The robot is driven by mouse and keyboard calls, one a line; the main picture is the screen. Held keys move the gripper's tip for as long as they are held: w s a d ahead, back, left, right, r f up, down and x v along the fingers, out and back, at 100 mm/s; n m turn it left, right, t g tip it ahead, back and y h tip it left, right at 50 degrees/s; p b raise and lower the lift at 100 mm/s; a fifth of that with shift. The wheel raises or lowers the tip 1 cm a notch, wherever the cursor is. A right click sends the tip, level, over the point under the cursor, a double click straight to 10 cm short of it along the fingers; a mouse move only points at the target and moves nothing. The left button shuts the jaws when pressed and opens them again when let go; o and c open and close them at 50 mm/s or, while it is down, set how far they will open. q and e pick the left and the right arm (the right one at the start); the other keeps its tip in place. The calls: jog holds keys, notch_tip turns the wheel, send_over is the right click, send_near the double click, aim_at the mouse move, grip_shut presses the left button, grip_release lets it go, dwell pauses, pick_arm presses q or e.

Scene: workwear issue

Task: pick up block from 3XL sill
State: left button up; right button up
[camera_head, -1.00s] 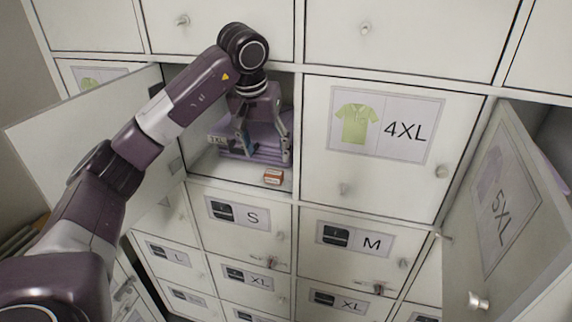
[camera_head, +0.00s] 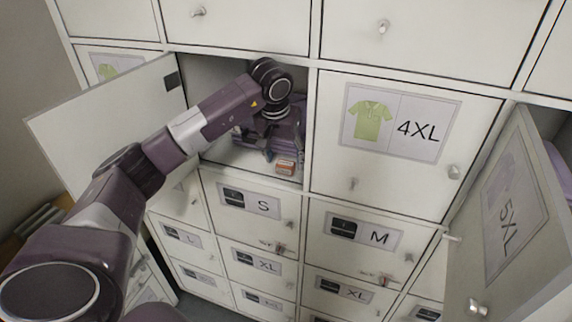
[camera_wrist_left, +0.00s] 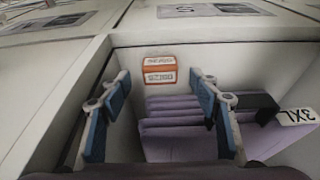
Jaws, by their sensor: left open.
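The block (camera_head: 286,168), small, orange and white, sits on the front sill of the open compartment left of the 4XL door. In the left wrist view the block (camera_wrist_left: 159,70) shows beyond and between the fingertips. My left gripper (camera_head: 281,152) is inside the compartment mouth, just behind and above the block. In the left wrist view its two blue-padded fingers (camera_wrist_left: 158,88) are apart, with nothing held between them. Folded purple garments (camera_wrist_left: 180,128) lie in the compartment, with a 3XL tag (camera_wrist_left: 298,117). My right gripper is not in view.
The open compartment door (camera_head: 105,125) stands left, beside my left arm. The closed 4XL door (camera_head: 400,140) bounds the right side. The 5XL door (camera_head: 505,220) stands open at far right. Closed drawers marked S (camera_head: 250,203) and M (camera_head: 355,235) are below.

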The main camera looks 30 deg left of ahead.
pick_arm(q)
jog(key=x, duration=0.2)
jog(key=shift+a+f, duration=0.1)
jog(key=shift+f, duration=0.15)
jog(key=shift+c, duration=1.1)
jog(key=c, duration=0.8)
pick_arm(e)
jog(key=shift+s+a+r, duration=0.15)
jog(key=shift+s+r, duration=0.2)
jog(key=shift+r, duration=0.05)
pick_arm(q)
jog(key=shift+r+p, duration=0.25)
jog(key=shift+p, duration=0.05)
jog(key=shift+c, duration=0.2)
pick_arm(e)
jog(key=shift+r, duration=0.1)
